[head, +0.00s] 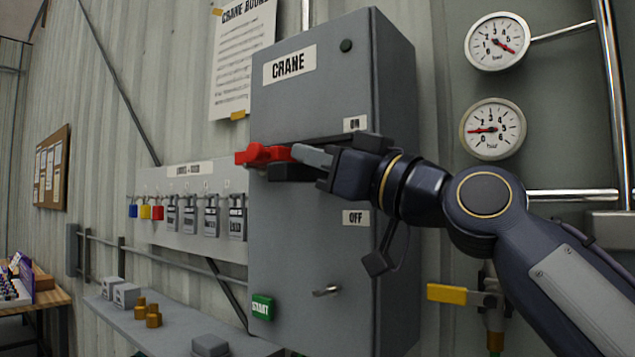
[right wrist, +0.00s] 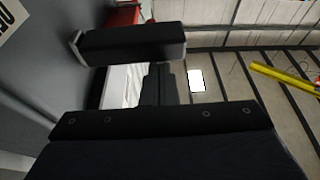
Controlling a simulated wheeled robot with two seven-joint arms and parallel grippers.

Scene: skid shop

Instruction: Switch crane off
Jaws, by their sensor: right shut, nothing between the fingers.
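The grey crane box (head: 310,230) stands on the wall with a CRANE label (head: 290,65). Its red switch handle (head: 262,154) sticks out at mid-height, to the left of my right fingertips. An ON label (head: 355,124) is above my gripper and an OFF label (head: 356,217) below it. My right gripper (head: 302,162) is shut and empty, its tips close to the handle; whether they touch it is unclear. The gripper hides part of the switch's mount. In the right wrist view, red (right wrist: 124,15) shows beyond a dark finger. My left gripper is not in view.
A green START button (head: 262,306) and a small metal latch (head: 326,291) are low on the box. A board with several padlocks (head: 190,217) and a shelf (head: 175,325) are to the left. Gauges (head: 493,130), pipes and a yellow valve handle (head: 447,294) are to the right.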

